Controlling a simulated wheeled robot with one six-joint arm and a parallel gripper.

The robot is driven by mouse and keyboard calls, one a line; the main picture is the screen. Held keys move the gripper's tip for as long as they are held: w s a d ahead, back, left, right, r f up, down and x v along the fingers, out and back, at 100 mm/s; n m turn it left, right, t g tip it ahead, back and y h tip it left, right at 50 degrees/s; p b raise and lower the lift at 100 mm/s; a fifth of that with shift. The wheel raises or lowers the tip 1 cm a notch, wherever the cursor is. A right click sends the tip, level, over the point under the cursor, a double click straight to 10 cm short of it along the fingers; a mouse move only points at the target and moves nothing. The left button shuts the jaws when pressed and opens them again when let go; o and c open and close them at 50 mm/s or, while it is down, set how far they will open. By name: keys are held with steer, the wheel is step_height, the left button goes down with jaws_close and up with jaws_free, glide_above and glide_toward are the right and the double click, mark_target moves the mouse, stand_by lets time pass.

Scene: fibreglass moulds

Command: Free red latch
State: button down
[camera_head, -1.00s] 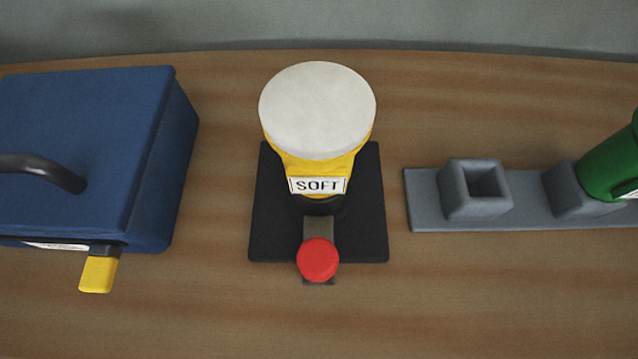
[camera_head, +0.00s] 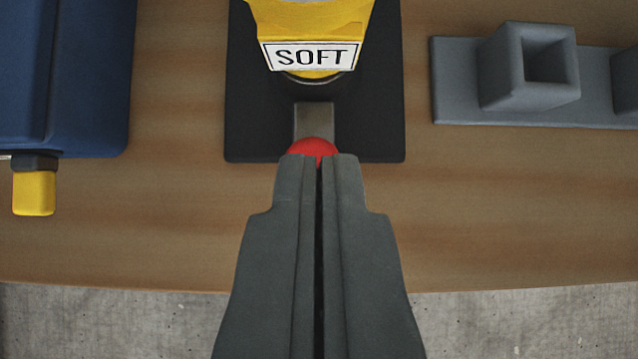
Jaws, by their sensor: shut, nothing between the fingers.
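The red latch knob (camera_head: 312,148) sits at the front end of a short grey bar (camera_head: 314,120) on a black base plate (camera_head: 260,115). A yellow holder with a white "SOFT" label (camera_head: 312,56) stands on that plate behind the bar; its top is out of frame. My gripper (camera_head: 320,158) is shut and empty, pointing away from me. Its fingertips cover the lower part of the knob in the picture. I cannot tell whether they touch it.
A blue box (camera_head: 85,80) with a yellow tab (camera_head: 34,193) stands at the left. A grey rack (camera_head: 455,85) with a square socket (camera_head: 528,65) lies at the right. The wooden table (camera_head: 150,220) is clear in front, with its near edge above a concrete floor (camera_head: 110,325).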

mark_target(314, 143)
steer(key=shift+x, duration=3.1)
steer(key=shift+s, duration=0.1)
steer(key=shift+s, duration=1.05)
steer(key=shift+s+f, duration=0.1)
steer(key=shift+s, duration=0.1)
